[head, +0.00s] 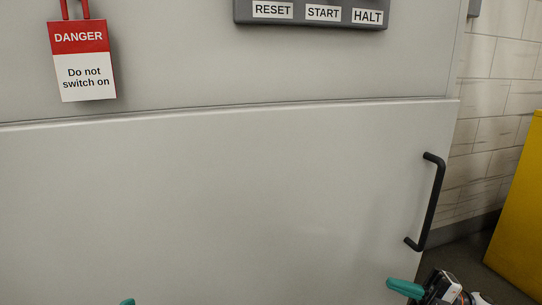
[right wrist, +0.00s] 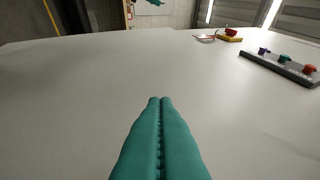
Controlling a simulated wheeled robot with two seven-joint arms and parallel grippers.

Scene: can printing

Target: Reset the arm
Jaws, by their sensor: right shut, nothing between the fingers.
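My right gripper (head: 404,288) shows at the bottom right of the head view, in front of the grey cabinet front and below the black handle. In the right wrist view its two teal fingers (right wrist: 160,100) lie together, shut and empty, over the plain grey panel. Only a teal tip of my left gripper (head: 127,302) shows at the bottom edge of the head view. A teal part at the top of the right wrist view (right wrist: 152,2) looks like the left gripper, too small to read its jaws.
A grey button panel (head: 312,14) labelled RESET, START and HALT is at the top; its buttons (right wrist: 284,60) show in the wrist view. A danger tag (head: 82,75) hangs at upper left. A black handle (head: 434,200) projects at right. A yellow object (head: 520,225) stands at far right.

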